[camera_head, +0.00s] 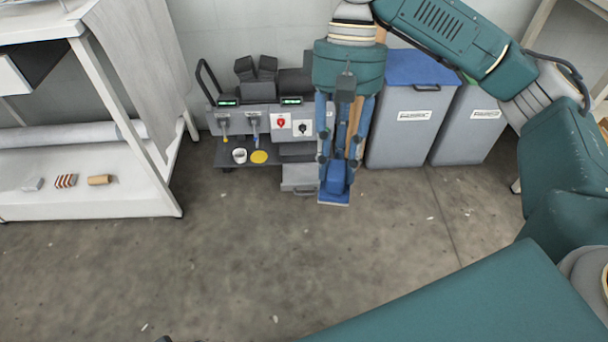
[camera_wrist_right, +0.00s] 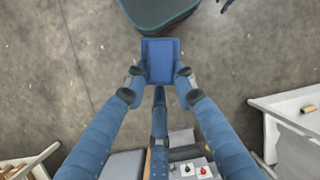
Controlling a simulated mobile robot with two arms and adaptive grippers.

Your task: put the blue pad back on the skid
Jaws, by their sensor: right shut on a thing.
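The blue pad (camera_head: 334,198) hangs upright-looking below my right gripper (camera_head: 340,165), above the floor in front of the grey machine. In the right wrist view the blue pad (camera_wrist_right: 160,62) sits between the fingertips of my right gripper (camera_wrist_right: 160,78), which is shut on it. A low dark platform (camera_head: 232,161) under the machine looks like the skid. A white cup (camera_head: 239,155) and a yellow disc (camera_head: 259,157) are on it. The pad is apart from this platform, to its right. My gripper hides part of the machine. My left gripper is not in view.
The grey machine (camera_head: 258,119) has a red knob (camera_head: 281,123) and a light grey box (camera_head: 299,177) low at its right. Grey bins (camera_head: 400,135) stand at right, one blue-lidded. A white rack (camera_head: 110,200) stands at left. The floor in front is clear.

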